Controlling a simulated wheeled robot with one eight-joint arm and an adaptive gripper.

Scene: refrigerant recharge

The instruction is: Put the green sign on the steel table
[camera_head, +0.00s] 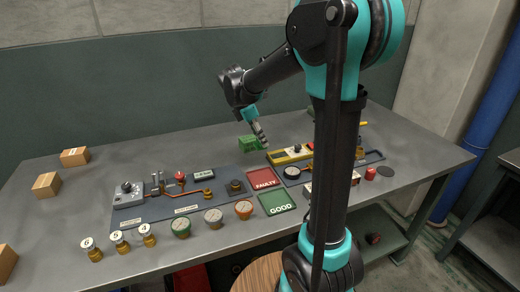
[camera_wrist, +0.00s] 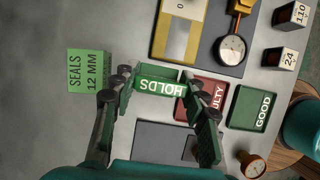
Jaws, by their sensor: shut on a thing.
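In the head view my gripper (camera_head: 261,138) is low over the back middle of the steel table (camera_head: 400,150). A green shape (camera_head: 252,145) shows beside the fingertips there, and I cannot tell whether it includes the sign.
A green SEALS 12 MM block (camera_wrist: 90,71) is left of the sign in the wrist view. A red FAULTY mat (camera_head: 263,179), a green GOOD mat (camera_head: 277,203) and a yellow-edged tray (camera_head: 290,154) are nearby. A valve board (camera_head: 160,208) is at left. The table's back left is clear.

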